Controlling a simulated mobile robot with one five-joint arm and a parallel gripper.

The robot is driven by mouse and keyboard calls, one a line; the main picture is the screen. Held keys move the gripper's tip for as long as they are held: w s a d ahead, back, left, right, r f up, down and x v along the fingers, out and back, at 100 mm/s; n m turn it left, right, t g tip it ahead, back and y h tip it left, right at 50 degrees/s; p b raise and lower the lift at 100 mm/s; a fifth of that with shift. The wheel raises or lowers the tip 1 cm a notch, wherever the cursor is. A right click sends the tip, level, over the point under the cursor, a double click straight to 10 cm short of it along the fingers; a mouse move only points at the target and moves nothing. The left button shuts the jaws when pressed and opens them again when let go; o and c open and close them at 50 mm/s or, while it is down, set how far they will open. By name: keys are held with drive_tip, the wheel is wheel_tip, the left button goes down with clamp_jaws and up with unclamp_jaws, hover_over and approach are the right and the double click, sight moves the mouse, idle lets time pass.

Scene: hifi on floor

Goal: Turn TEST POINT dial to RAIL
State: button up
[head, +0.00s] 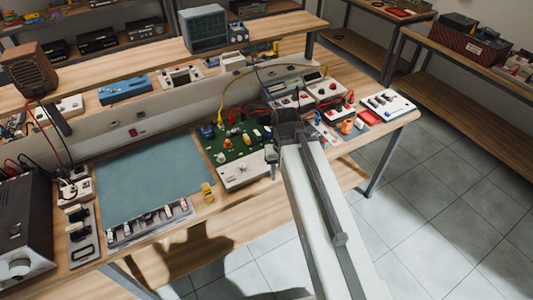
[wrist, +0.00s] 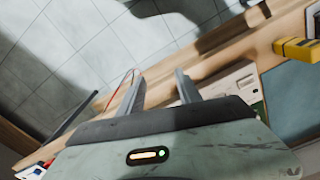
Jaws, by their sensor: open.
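A green circuit board (head: 232,145) lies on the bench beside the blue-grey mat, with a white panel (head: 258,171) along its front edge. A pale round knob (head: 243,168) on that panel may be the TEST POINT dial. Its labels and pointer are too small to read. My gripper (head: 273,155) is over the right end of the board and panel, right of the knob. In the wrist view my gripper (wrist: 160,80) is open and empty, its two fingers apart. A pale panel (wrist: 232,80) shows just beyond the right finger, partly hidden by it.
A blue-grey mat (head: 150,180) lies left of the board. Instruments with red leads (head: 328,88) and a white switch box (head: 388,104) stand right of my gripper. Tiled floor (head: 440,190) is open in front.

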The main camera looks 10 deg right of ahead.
drive_tip(key=w+m, duration=0.4)
drive_tip(key=m, duration=0.3)
drive_tip(key=w+a+r+m+p, duration=0.1)
drive_tip(key=w+m, duration=0.4)
drive_tip(key=m, duration=0.2)
drive_tip(key=w+r+m+p, duration=0.1)
drive_tip(key=w+m, duration=0.4)
drive_tip(key=m, duration=0.2)
drive_tip(key=shift+w+a+m, duration=0.15)
drive_tip(key=shift+a+m, duration=0.1)
drive_tip(key=shift+m, duration=0.05)
drive_tip(key=shift+w+m, duration=0.4)
drive_tip(key=shift+m, duration=0.5)
wheel_tip(320, 180, down, 8)
drive_tip(key=b, duration=0.8)
drive_tip(key=shift+r, duration=0.1)
drive_tip(key=shift+c, duration=0.2)
